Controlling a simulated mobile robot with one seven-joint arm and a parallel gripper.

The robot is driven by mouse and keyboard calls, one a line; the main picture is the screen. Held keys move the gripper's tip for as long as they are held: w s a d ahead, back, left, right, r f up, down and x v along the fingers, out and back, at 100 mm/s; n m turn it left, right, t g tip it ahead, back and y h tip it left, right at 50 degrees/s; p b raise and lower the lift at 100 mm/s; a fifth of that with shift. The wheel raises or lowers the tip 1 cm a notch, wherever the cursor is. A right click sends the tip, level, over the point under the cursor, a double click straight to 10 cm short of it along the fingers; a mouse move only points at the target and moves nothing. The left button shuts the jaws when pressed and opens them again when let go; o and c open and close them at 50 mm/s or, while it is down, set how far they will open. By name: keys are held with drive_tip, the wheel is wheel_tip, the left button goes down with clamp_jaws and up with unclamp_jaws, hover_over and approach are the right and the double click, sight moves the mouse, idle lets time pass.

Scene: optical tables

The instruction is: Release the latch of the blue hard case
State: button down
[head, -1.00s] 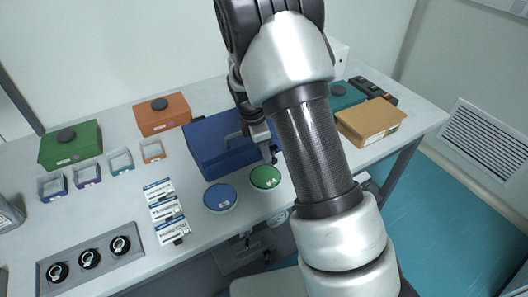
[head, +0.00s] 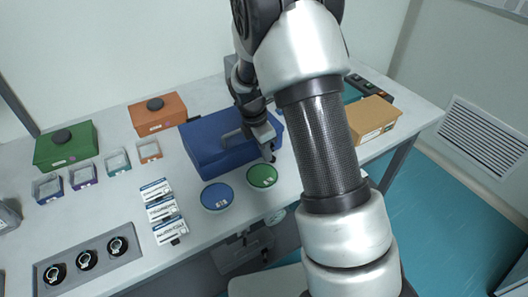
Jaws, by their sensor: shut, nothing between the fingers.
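My gripper (head: 270,157) is shut and empty. It points down at the right part of the case's front, just behind the green round dish. My arm and gripper cover the right end of the case. The latch cannot be made out, and I cannot tell whether the fingertips touch the case.
A green dish (head: 262,175) and a blue dish (head: 217,196) lie close in front of the case. Labelled boxes (head: 160,211) lie front left. An orange case (head: 157,115) and a green case (head: 66,146) stand left. A cardboard box (head: 372,118) stands right.

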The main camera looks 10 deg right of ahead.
drive_tip(key=d+n, duration=0.1)
drive_tip(key=d+n+p, duration=0.1)
drive_tip(key=n, duration=0.1)
drive_tip(key=shift+s+r+t, duration=0.1)
drive_tip(key=shift+s+t, duration=0.2)
drive_tip(key=shift+s, duration=0.05)
drive_tip(key=n+p, duration=0.1)
drive_tip(key=n, duration=0.1)
drive_tip(key=d+n+p, duration=0.1)
drive_tip(key=p, duration=0.1)
drive_tip(key=shift+d+n+t+y, duration=0.3)
drive_tip(key=shift+n+y, duration=0.1)
drive_tip(key=shift+b, duration=0.3)
drive_tip(key=shift+w+a, duration=0.1)
drive_tip(key=shift+a, duration=0.05)
drive_tip(key=shift+w+a, duration=0.45)
drive_tip(key=shift+a, duration=0.2)
